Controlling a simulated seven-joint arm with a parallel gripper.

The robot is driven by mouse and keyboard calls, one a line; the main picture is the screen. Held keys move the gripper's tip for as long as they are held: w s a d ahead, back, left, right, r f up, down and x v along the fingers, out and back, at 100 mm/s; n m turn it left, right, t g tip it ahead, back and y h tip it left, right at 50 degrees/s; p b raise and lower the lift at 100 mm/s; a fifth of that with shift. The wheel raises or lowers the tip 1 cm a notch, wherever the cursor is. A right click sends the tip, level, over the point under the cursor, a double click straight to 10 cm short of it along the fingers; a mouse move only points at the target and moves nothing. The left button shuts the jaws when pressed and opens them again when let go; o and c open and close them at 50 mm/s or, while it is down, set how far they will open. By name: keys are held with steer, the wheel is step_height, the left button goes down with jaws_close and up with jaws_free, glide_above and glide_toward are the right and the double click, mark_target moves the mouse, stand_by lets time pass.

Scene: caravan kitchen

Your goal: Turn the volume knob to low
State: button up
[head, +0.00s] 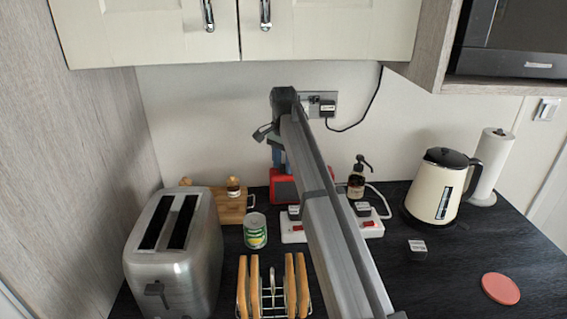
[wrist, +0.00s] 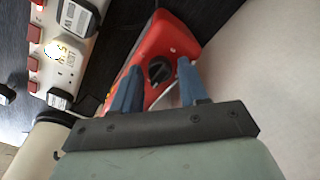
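A red box-shaped device (head: 281,188) stands at the back of the counter, partly hidden by my arm in the head view. It also shows in the wrist view (wrist: 176,36), with a round black volume knob (wrist: 158,70) on its face. My gripper (wrist: 160,66) is open, with one blue finger on each side of the knob in the picture. I cannot tell whether the fingers touch the knob or how far they are from it. In the head view my gripper (head: 276,150) is mostly hidden behind my arm. The knob is not visible there.
A white power strip (head: 371,229) with red switches and plugs lies beside the device. A soap bottle (head: 356,184), kettle (head: 440,187), can (head: 255,231), toaster (head: 174,250) and toast rack (head: 273,290) stand around. The wall is close behind. Cupboards (head: 235,30) hang above.

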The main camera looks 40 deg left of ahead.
steer(key=shift+o, duration=1)
steer(key=shift+r, duration=0.1)
steer(key=shift+r, duration=3.65)
